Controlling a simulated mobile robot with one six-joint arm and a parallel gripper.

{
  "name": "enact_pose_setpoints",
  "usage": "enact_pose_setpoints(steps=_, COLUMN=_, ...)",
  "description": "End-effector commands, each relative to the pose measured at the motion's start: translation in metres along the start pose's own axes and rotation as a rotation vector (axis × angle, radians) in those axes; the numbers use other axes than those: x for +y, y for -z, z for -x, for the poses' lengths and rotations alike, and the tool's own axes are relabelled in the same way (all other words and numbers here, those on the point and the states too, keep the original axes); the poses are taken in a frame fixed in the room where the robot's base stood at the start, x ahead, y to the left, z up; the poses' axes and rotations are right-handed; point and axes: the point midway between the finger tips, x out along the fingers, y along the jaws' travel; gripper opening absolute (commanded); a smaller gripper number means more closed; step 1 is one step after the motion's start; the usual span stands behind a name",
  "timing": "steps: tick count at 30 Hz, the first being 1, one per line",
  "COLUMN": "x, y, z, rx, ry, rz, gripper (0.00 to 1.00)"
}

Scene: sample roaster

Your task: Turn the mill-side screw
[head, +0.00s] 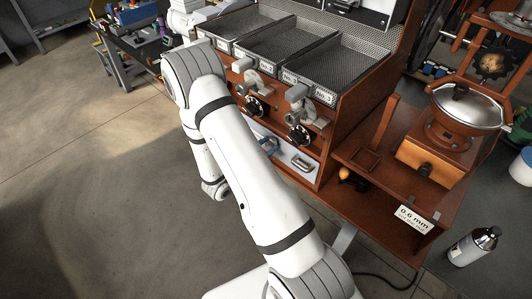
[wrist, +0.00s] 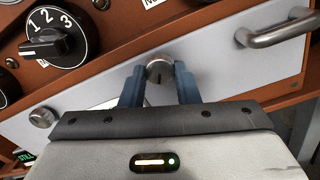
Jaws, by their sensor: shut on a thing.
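The mill-side screw (wrist: 159,66) is a round metal slotted head on the white panel (wrist: 212,57), near the panel's handle. My gripper (wrist: 158,80) has its two blue fingers closed on this screw, one on each side. The lower part of the screw is hidden between the fingers. A second screw (wrist: 42,117) of the same kind sits at the left on the panel, apart from my gripper. In the head view my arm covers much of the panel and most of my gripper; the panel's right end (head: 290,151) shows.
A metal handle (wrist: 277,29) stands out from the panel to the right of the fingers. A black numbered dial (wrist: 53,37) is above left.

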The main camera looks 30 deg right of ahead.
Motion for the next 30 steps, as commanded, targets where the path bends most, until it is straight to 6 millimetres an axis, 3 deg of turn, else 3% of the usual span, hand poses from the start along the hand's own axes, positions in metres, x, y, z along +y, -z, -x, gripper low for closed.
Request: enact_pose_setpoints(steps=30, x=-0.0038, y=0.0085, z=-0.0002, rx=-0.002, ry=0.003, rz=-0.972, gripper=0.06)
